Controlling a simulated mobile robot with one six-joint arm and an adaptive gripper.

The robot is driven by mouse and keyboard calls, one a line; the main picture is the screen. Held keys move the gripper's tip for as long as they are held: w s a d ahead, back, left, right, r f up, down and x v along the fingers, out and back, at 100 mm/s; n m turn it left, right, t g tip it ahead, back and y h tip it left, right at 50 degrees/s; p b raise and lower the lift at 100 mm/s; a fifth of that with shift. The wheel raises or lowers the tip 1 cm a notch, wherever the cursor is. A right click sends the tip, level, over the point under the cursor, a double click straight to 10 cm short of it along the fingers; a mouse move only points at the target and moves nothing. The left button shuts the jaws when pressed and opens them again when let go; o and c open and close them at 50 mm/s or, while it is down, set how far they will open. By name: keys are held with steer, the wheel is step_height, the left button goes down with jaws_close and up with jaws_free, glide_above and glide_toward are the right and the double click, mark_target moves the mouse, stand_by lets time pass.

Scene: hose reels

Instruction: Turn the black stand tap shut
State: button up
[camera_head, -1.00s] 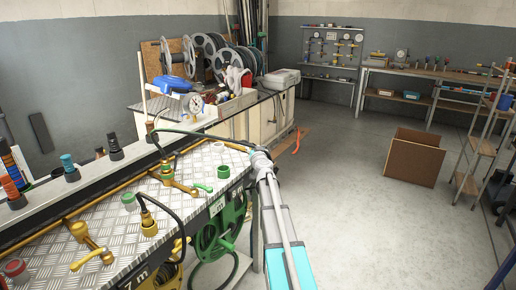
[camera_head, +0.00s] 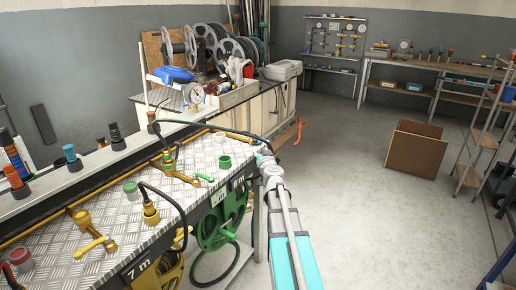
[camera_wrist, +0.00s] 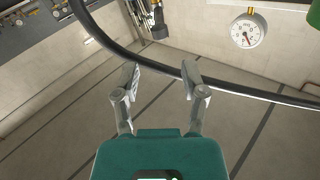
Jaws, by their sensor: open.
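My gripper (camera_wrist: 160,77) is open and empty in the wrist view. A black hose (camera_wrist: 228,87) crosses in front of its fingertips; I cannot tell whether they touch. In the head view my gripper (camera_head: 264,153) is at the right end of the bench, where the black hose (camera_head: 225,131) arcs down; its fingers are too small to read there. I cannot make out a black stand tap for certain. A brass tap with a green ring (camera_head: 168,160) stands on the checker-plate bench, left of my gripper. A yellow lever tap (camera_head: 88,235) is nearer, at lower left.
Green (camera_head: 222,215) and yellow (camera_head: 166,272) hose reels hang under the bench front. A dial gauge (camera_wrist: 248,31) shows at upper right in the wrist view. A cardboard box (camera_head: 416,149) stands on the floor at right. The floor between is clear.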

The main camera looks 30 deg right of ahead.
steer(key=shift+s+a, duration=0.1)
steer(key=shift+s, duration=0.3)
steer(key=c, duration=0.4)
steer(key=shift+d+f+m, duration=0.1)
steer(key=shift+d+m, duration=0.2)
steer(key=shift+m, duration=0.1)
jaws_close()
steer(key=s+d+m+y+b, duration=0.1)
steer(key=d+m+y, duration=0.1)
steer(key=d+m, duration=0.2)
steer(key=s+d+f+m+t+y+b, duration=0.1)
steer(key=d+m, duration=0.2)
steer(key=m, duration=0.7)
steer(key=shift+s+d+f+m+y+b, duration=0.2)
steer(key=shift+d+f+m+y+b, duration=0.1)
steer(key=shift+d+y+b, duration=0.1)
